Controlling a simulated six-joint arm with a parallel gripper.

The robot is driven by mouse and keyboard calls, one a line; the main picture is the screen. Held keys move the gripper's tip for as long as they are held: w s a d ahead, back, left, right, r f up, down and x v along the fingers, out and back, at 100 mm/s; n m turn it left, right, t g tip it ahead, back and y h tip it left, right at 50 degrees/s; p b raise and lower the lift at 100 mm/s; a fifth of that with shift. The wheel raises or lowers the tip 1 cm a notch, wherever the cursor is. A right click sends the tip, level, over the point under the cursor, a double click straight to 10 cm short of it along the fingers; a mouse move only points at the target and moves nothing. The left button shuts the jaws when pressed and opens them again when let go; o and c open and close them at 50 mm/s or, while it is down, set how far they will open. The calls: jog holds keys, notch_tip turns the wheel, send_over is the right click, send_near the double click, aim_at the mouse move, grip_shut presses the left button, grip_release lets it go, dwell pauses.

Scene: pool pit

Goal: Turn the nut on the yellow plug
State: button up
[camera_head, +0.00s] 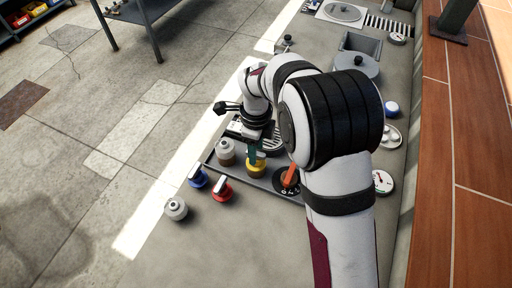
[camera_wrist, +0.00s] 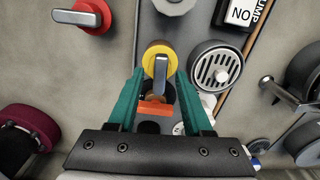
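The yellow plug (camera_head: 256,170) stands near the front right of the dark tray, beneath my gripper. In the wrist view the yellow plug (camera_wrist: 153,49) is round, with a grey bar-shaped nut (camera_wrist: 160,73) across its top. My gripper (camera_wrist: 161,72) is open, with one teal finger on each side of the nut's near part. I see a gap on both sides, and cannot tell how far down the fingertips reach. In the head view my gripper (camera_head: 256,151) points down over the plug, and its fingers partly hide the nut.
An orange lever (camera_head: 290,177) on a dark dial stands right of the plug. A red plug (camera_head: 222,191), a blue plug (camera_head: 198,178) and a grey-capped bottle (camera_head: 226,153) stand to the left. A round drain grate (camera_wrist: 215,68) is right in the wrist view.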

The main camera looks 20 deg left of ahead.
notch_tip(320, 180, up, 16)
dwell(0.4)
jog(key=shift+d+f, duration=0.1)
jog(key=s+d+r+n+y, duration=0.1)
jog(key=s+d+n, duration=0.4)
jog(key=d, duration=0.5)
jog(key=s+d+r+n, duration=0.1)
jog(key=s+d+n, duration=0.1)
jog(key=s+d, duration=0.7)
jog(key=s+d+f+n, duration=0.4)
jog(key=s+f, duration=0.1)
jog(key=s, duration=0.3)
jog(key=shift+d+n+y, duration=0.2)
jog(key=shift+n+y, duration=0.1)
jog(key=shift+y, duration=0.1)
